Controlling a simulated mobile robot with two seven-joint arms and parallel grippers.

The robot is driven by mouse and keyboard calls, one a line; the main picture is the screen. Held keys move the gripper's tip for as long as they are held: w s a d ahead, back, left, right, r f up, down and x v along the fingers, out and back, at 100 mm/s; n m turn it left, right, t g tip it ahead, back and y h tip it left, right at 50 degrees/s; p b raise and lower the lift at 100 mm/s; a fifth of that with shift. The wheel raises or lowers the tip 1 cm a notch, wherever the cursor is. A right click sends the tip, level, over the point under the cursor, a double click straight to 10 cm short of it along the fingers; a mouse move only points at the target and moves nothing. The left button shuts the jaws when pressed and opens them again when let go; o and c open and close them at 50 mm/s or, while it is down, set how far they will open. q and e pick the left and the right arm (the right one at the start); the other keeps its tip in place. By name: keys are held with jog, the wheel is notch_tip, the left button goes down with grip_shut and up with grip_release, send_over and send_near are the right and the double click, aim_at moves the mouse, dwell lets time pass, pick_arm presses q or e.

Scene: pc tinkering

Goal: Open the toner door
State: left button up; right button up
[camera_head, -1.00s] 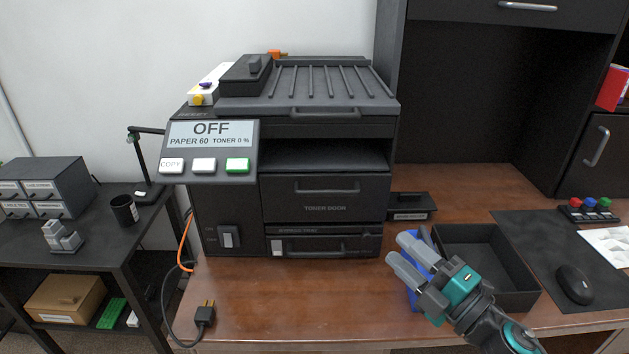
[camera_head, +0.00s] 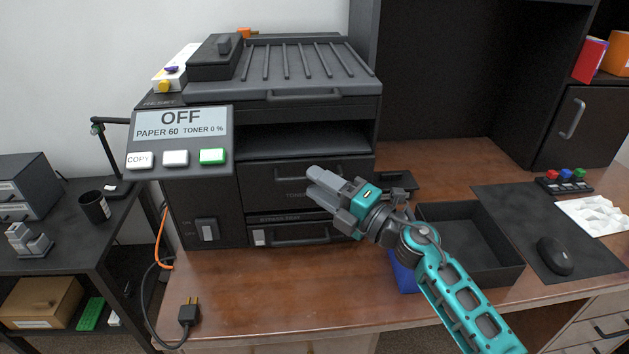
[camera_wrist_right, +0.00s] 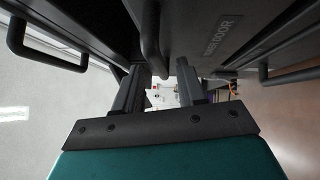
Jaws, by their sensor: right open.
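The toner door (camera_head: 262,188) is a dark panel on the front of the black printer, below the output slot. It looks shut, and its lettering is partly hidden behind my right gripper (camera_head: 313,183). That gripper is open and empty, with its fingers pointing left in front of the door. In the right wrist view, the toner door (camera_wrist_right: 205,55) and its bar handle (camera_wrist_right: 151,38) show close to the open fingers (camera_wrist_right: 160,80). The handle is not clearly between them, and I cannot tell if they touch. My left gripper is not in view.
The printer's control panel (camera_head: 180,140) reads OFF, PAPER 60, TONER 0 %. The express tray (camera_head: 295,234) is below the door. A black open bin (camera_head: 512,275) and a blue object (camera_head: 402,278) are at right. An unplugged power plug (camera_head: 189,314) lies on the desk.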

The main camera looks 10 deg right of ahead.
jog(key=shift+x, duration=0.8)
jog(key=shift+c, duration=0.3)
grip_shut()
